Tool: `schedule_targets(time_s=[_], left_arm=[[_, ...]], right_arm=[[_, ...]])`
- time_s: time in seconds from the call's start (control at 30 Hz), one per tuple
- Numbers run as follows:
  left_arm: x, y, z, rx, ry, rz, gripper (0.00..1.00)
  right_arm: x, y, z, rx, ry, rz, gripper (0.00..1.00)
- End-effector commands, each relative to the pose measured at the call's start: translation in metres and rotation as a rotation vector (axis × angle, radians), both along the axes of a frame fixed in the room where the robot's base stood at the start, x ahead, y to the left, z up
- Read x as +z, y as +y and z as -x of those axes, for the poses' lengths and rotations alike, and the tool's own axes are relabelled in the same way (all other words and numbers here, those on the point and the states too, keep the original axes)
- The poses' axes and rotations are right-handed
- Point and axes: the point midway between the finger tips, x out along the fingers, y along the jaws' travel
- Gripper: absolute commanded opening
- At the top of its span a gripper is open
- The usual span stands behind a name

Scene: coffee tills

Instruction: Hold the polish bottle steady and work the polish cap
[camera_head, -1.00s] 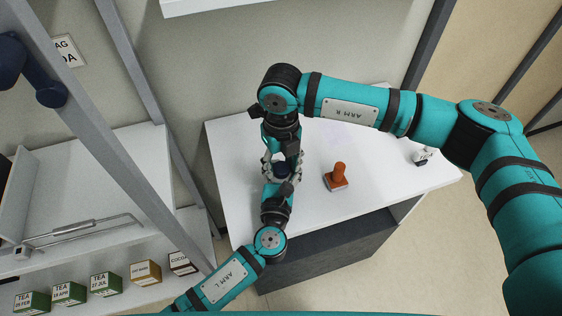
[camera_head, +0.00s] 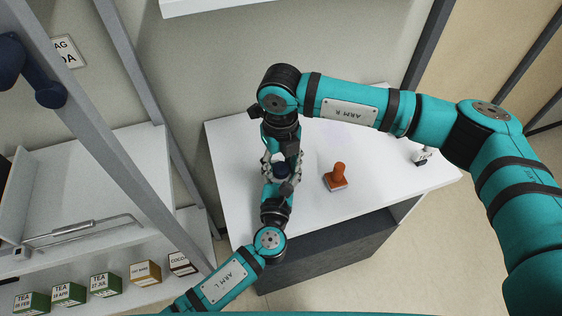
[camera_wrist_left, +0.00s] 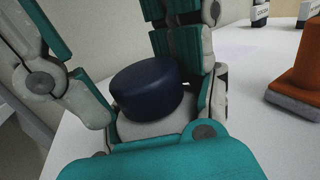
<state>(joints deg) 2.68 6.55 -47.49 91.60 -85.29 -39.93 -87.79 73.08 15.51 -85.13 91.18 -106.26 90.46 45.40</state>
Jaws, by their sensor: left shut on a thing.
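The polish bottle's dark blue round cap (camera_head: 282,170) shows between my two grippers in the head view. In the left wrist view the cap (camera_wrist_left: 147,88) sits on the pale polish bottle (camera_wrist_left: 150,128), most of which is hidden. My left gripper (camera_head: 279,181) comes in from the front and is shut on the bottle. My right gripper (camera_head: 281,157) comes down from behind, close to the cap. Finger links show on both sides of the cap in the left wrist view. I cannot tell whether the right fingers touch the cap or how far they are closed.
The white table (camera_head: 232,150) has an orange stamp-like object (camera_head: 338,175) right of the grippers. A shelf at left holds several small boxes (camera_head: 104,285). The table between the orange object and container is clear.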

Motion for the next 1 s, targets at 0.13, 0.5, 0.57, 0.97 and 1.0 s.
schedule_targets(time_s=[0.13, 0.5, 0.57, 0.97, 1.0], left_arm=[[-0.0008, 0.0005, 0.0001, 0.001, 0.001, 0.0, 0.0], [-0.0008, 0.0007, 0.0001, 0.002, 0.001, 0.0, 0.0], [-0.0008, 0.0007, 0.0001, 0.002, 0.001, -0.001, 0.0], [-0.0008, 0.0006, 0.0, 0.001, 0.001, -0.001, 0.0], [-0.0007, 0.0006, 0.0, 0.001, 0.001, -0.001, 0.0]], right_arm=[[-0.0002, -0.0007, -0.0004, -0.001, -0.001, 0.002, 0.14], [-0.0002, -0.0012, -0.001, -0.002, -0.001, 0.003, 0.44], [-0.0002, -0.0012, -0.001, -0.003, -0.001, 0.003, 0.52], [0.001, -0.0005, -0.0004, -0.001, 0.0, 0.001, 0.67], [0.003, -0.0004, -0.0006, -0.001, -0.001, 0.0, 0.67]])
